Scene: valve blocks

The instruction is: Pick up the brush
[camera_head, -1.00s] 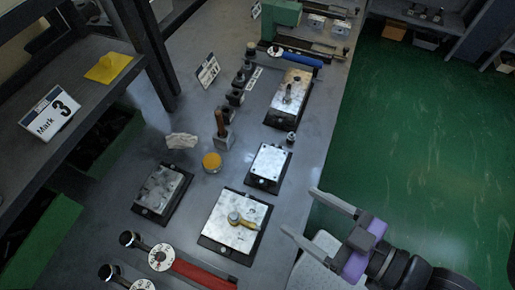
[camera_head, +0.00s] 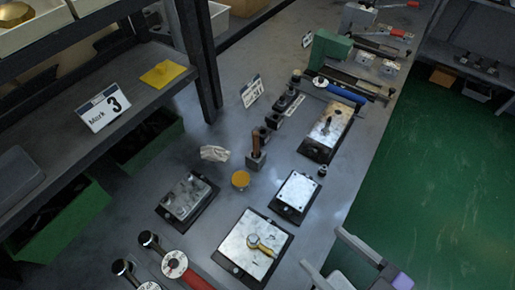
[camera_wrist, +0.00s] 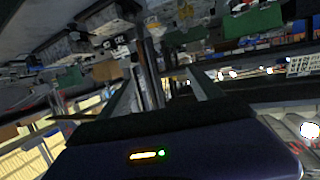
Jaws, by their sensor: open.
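The brush appears to be the upright brown handle (camera_head: 256,145) in a dark block in the middle of the bench in the head view; its bristles are not visible. My gripper (camera_head: 322,250) is at the lower right of the head view, with its two grey fingers apart and nothing between them. It is to the right of and nearer than the brush, well apart from it, by the bench's right edge. In the wrist view my gripper's fingers (camera_wrist: 162,92) are spread, and I cannot make out the brush there.
Metal valve blocks (camera_head: 254,242) stand on the grey bench around the brush. A yellow tin (camera_head: 240,180) and a crumpled cloth (camera_head: 214,153) lie close to it. A red-handled tool (camera_head: 196,281) is at the front. A shelf (camera_head: 60,140) bounds the left; green floor (camera_head: 450,180) is open at right.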

